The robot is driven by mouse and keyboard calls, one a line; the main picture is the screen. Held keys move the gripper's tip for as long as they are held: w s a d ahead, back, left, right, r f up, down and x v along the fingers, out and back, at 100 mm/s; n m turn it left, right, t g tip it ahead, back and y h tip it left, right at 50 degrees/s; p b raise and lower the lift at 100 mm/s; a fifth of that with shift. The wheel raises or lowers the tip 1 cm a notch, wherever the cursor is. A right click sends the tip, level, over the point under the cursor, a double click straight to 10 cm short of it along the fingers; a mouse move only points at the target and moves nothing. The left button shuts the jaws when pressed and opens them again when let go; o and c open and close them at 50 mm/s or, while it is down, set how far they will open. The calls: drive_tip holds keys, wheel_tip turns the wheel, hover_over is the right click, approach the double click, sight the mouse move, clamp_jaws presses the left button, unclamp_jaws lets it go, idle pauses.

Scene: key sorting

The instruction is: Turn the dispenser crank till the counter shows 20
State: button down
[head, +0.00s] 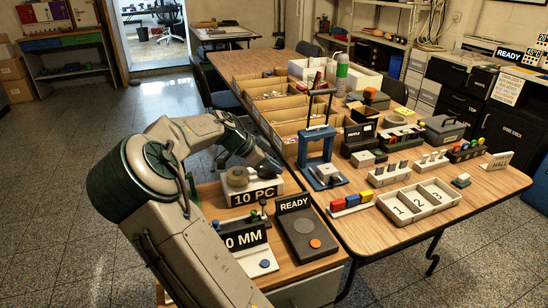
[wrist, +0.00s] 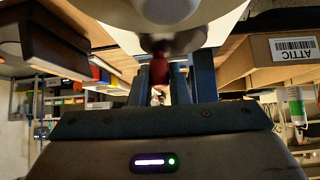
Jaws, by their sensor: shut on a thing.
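The dispenser (head: 238,180) is a pale, round-topped device on the small wooden bench in the head view. The counter (head: 257,196) on its front reads "10 PC". In the wrist view my gripper (wrist: 161,80) is shut on the dark red crank knob (wrist: 160,66), with a blue-grey finger on each side. The dispenser's pale rounded body (wrist: 165,10) fills the top of that view, just beyond the knob. In the head view my gripper's dark end is at the dispenser's upper right; its fingertips, the knob and most of the crank are hidden there.
A display reading "0 MM" (head: 244,240) and a scale marked "READY" (head: 305,235) stand close in front of the dispenser. A blue press (head: 318,150) stands to the right on the long table, near wooden bins (head: 290,128). A box marked "ATTIC" (wrist: 285,47) shows in the wrist view.

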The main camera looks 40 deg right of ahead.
drive_tip(key=m+g+y+p, duration=0.1)
drive_tip(key=m+p, duration=0.1)
drive_tip(key=a+m+g+y+p, duration=0.1)
drive_tip(key=m+g+p, duration=0.1)
drive_tip(key=m, duration=0.1)
drive_tip(key=shift+s+r+m+g+p, duration=0.1)
drive_tip(key=shift+r+m+g+p, duration=0.05)
drive_tip(key=shift+m+g+p, duration=0.2)
drive_tip(key=shift+a+f+m+g+y+p, duration=0.15)
drive_tip(key=shift+m+g+y+p, duration=0.25)
drive_tip(key=shift+m+y+p, duration=0.45)
drive_tip(key=shift+a+f+m+g+y+p, duration=0.15)
drive_tip(key=shift+m+g+y+p, duration=0.4)
drive_tip(key=shift+m, duration=0.55)
drive_tip(key=c, duration=1.4)
unclamp_jaws()
drive_tip(key=shift+o, duration=0.2)
drive_tip(key=shift+r, duration=0.1)
drive_tip(key=p+v, duration=0.5)
drive_tip(key=v, duration=0.9)
drive_tip(key=shift+d+p, duration=0.2)
drive_tip(key=shift+p, duration=0.1)
